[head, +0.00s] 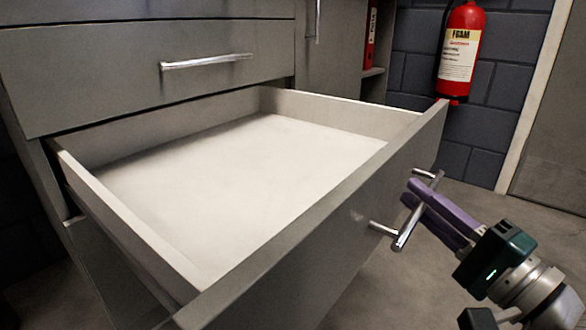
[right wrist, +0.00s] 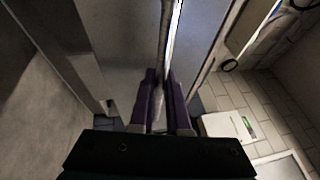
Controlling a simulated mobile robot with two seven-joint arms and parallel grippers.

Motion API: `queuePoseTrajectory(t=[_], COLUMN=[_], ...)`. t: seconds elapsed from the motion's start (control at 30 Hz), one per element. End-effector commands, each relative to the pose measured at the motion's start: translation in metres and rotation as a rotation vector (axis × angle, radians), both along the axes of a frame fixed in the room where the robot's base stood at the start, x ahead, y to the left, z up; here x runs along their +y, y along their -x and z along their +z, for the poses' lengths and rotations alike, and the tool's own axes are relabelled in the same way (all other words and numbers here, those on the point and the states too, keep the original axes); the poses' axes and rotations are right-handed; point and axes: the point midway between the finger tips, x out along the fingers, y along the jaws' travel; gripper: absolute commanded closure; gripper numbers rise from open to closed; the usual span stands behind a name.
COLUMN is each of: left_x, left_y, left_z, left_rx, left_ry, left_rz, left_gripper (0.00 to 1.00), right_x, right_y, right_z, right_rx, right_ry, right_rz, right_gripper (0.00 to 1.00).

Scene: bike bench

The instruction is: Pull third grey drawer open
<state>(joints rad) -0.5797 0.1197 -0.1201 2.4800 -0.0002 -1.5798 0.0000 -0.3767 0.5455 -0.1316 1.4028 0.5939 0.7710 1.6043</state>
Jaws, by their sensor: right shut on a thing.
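The grey drawer (head: 330,262) stands far out of its cabinet in the head view, and its pale inside is empty. Its bar handle (head: 402,238) sits on the front panel. My right gripper (head: 418,193) has its purple fingers at the handle, shut on the bar. The right wrist view shows the two fingers (right wrist: 163,80) on either side of the shiny bar handle (right wrist: 167,40). My left gripper is in neither view.
A closed grey drawer (head: 120,75) with its own bar handle (head: 206,62) is above the open one. A red fire extinguisher (head: 461,45) hangs on the dark brick wall at the back right. Bare floor (head: 480,200) lies to the right of the drawer.

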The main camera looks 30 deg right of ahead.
Motion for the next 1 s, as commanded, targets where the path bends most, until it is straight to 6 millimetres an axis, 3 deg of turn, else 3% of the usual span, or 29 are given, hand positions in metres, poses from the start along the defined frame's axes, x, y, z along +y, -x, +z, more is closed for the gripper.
queuePoseTrajectory(t=[0.33,0.37,0.6,0.87,1.0], left_x=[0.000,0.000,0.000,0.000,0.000], left_y=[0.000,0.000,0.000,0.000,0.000], left_z=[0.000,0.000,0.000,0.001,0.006], left_rx=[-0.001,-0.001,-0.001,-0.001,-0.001], left_ry=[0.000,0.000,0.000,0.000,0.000], left_rz=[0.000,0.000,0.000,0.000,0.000], left_gripper=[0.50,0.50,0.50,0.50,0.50], right_x=[0.000,0.000,0.000,0.000,0.000], right_y=[0.000,0.000,0.001,0.002,0.015], right_z=[0.001,0.001,0.001,0.000,-0.002], right_rx=[-0.003,-0.003,-0.002,0.000,0.004], right_ry=[0.000,0.000,0.000,0.000,0.000], right_rz=[0.002,0.002,0.001,0.000,-0.001], right_gripper=[1.00,0.83,0.56,0.55,0.55])
